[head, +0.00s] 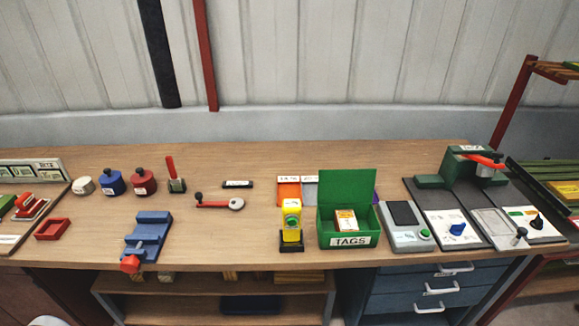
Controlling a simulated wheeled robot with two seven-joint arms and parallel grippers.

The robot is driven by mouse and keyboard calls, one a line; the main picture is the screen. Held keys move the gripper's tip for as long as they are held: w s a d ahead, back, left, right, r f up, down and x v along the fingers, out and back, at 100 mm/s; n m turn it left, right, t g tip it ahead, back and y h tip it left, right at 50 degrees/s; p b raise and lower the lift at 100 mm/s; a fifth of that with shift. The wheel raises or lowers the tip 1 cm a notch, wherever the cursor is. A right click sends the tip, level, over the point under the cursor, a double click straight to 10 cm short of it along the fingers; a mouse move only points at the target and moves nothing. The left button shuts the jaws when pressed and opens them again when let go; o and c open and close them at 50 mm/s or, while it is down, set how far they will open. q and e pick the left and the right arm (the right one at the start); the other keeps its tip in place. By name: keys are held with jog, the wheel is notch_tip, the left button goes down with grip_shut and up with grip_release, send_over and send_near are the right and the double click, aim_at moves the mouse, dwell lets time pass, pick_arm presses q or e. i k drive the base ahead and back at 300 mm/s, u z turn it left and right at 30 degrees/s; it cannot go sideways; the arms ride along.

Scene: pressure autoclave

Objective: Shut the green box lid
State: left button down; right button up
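The green box (327,241) stands near the front edge of the bench, right of the middle, with a white "TAGS" label on its front. Its green lid (346,186) is open and stands up at the back of the box. A stack of pale tags (346,220) with some orange print lies inside. Neither of my grippers shows in the head view.
A yellow device (291,215) on a dark stand is close on the box's left. A grey panel with a dark screen (405,237) is close on its right. Orange and grey bins (289,191) stand behind the yellow device.

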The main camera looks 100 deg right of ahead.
aim_at(346, 186)
jog(key=i, duration=0.6)
jog(key=z, duration=2.85)
